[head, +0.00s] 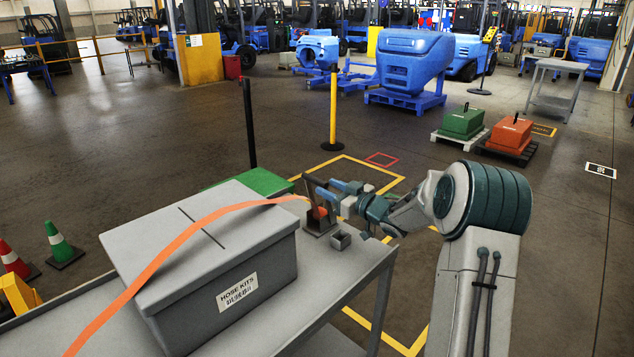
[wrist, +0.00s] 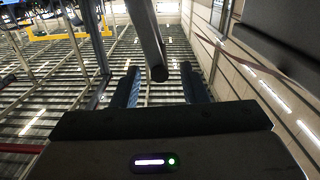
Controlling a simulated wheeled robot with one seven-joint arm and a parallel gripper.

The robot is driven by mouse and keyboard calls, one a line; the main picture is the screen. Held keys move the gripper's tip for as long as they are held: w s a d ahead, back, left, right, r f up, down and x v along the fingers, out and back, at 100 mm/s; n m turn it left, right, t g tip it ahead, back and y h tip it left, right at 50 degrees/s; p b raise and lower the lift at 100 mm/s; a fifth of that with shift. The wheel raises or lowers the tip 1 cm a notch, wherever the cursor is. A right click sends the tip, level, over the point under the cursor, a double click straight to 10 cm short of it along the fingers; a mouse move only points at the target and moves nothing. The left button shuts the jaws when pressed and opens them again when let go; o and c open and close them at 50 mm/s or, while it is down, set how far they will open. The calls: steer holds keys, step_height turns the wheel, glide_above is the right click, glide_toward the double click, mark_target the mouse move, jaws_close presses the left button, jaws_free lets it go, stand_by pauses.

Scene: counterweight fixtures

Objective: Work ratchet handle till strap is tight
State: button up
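A grey lidded box (head: 215,260) labelled "HOSE KITS" stands on a grey bench (head: 345,290). An orange strap (head: 170,255) runs over its lid to a grey ratchet (head: 318,227) at the bench's far end. The ratchet's handle (head: 309,190) stands up from it, partly hidden by my gripper (head: 330,191). In the wrist view, the end of a dark bar, apparently the handle (wrist: 150,40), lies between the two blue fingers of my gripper (wrist: 160,82). Gaps show on both sides of the bar, so the fingers are apart. Whether either finger touches it is unclear in the head view.
A small grey block (head: 341,239) sits on the bench beside the ratchet. Behind the bench are a green surface (head: 262,183), a black post (head: 249,125) and a yellow post (head: 333,110). Traffic cones (head: 60,242) stand at left. Open floor lies beyond.

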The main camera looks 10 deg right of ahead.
mark_target(317, 182)
steer(key=x, duration=0.5)
steer(key=shift+w+a, duration=0.2)
steer(key=shift+w, duration=0.1)
jaws_close()
